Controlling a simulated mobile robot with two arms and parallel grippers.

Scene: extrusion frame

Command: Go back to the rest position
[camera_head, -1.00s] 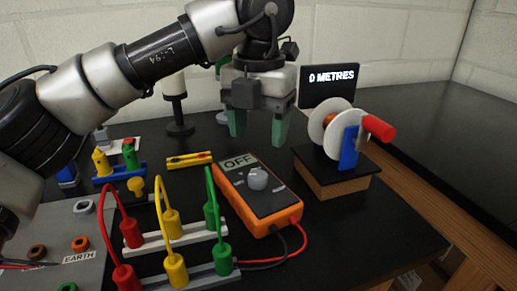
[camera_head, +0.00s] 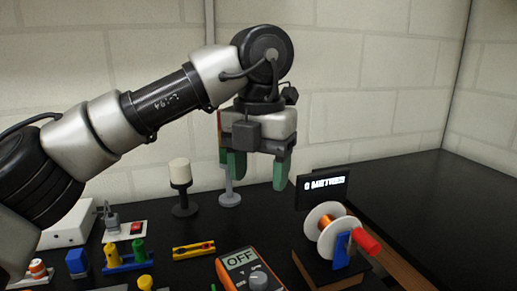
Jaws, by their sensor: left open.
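My left gripper (camera_head: 258,170) hangs at the end of my left arm, which comes in from the left. Its two green fingers point down, spread apart, with nothing between them. It is above the black bench top, behind the orange multimeter (camera_head: 238,262) and to the left of the small display. The multimeter reads OFF and is cut by the bottom edge. My right gripper is not in view.
A wire spool with a red handle (camera_head: 366,241) stands on a wooden block at right, by a black display (camera_head: 322,188). A white-topped post (camera_head: 181,173), a yellow level (camera_head: 194,250) and blue, yellow and green parts stand at left. Bare bench (camera_head: 430,205) lies far right.

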